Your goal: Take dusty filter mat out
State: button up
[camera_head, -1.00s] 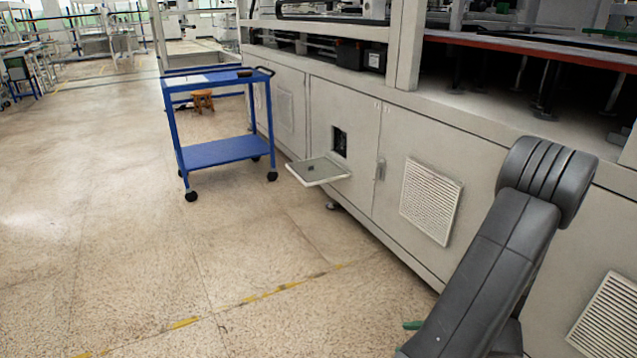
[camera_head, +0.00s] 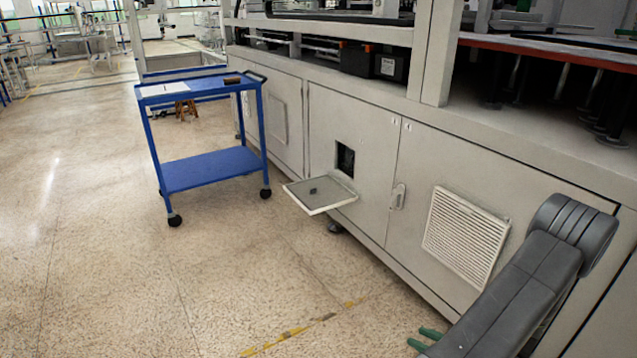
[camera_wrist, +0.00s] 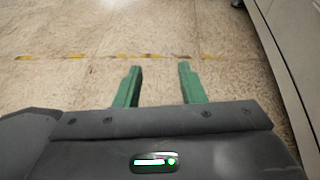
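On the grey machine cabinet, a square flap (camera_head: 330,203) hangs open, folded down level below a dark square opening (camera_head: 345,158). Its light rim surrounds a grey inner face, which may be the dusty filter mat; I cannot tell for sure. A small dark piece (camera_head: 313,191) shows on it. My gripper (camera_wrist: 160,85) is open and empty above the floor in the wrist view, its two green fingers apart. In the head view the green fingertips (camera_head: 426,338) show low at the right, well short of the flap. The flap is not in the wrist view.
A blue two-shelf trolley (camera_head: 212,168) stands left of the flap, with a white sheet (camera_head: 164,89) and a dark item (camera_head: 232,80) on top. A closed louvred vent (camera_head: 466,235) is on the cabinet at right. The floor (camera_head: 110,270) in front is clear, with worn yellow tape.

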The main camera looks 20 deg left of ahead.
aim_at(316, 194)
jog(key=i+j, duration=0.55)
jog(key=i+j+z, duration=0.15)
jog(key=i+j, duration=0.95)
jog(key=j, duration=0.2)
jog(key=i+j+z, duration=0.1)
jog(key=i+j, duration=0.4)
jog(key=j, duration=0.15)
